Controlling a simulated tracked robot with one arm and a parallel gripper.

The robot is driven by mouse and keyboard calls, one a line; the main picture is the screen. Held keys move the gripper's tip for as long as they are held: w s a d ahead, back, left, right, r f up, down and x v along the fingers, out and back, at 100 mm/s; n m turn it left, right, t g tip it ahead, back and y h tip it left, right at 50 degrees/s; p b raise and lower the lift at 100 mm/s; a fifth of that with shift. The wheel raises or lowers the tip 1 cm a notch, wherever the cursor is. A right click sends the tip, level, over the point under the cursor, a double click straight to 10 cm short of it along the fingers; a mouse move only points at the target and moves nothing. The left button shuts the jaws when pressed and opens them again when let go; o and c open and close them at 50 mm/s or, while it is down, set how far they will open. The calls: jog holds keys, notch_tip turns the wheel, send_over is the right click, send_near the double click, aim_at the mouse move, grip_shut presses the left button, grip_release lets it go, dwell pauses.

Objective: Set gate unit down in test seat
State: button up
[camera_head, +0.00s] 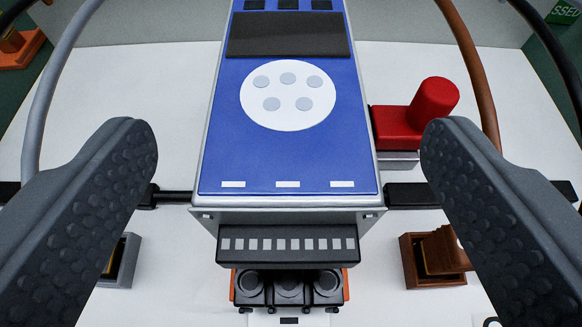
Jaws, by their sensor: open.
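My gripper (290,140) is open, its two grey studded fingers at the left and right of the view with a wide gap between them. In that gap, further off, is the soft starter (287,165), a grey box with a blue front, a dark display and a white round keypad. The fingers look apart from it. A black strip with a row of pale squares (288,245) sits under its lower edge. Below that is a black three-pole terminal block (289,289) with orange sides. I cannot tell which part is the gate unit or the test seat.
A red block with a round knob (412,118) stands right of the starter. A grey clip (121,262) and a brown clip (436,258) sit low on either side. Grey (40,110) and brown (470,60) cables arch past. The pale panel (180,100) is bare beside the starter.

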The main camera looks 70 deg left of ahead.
jog(key=v, duration=0.8)
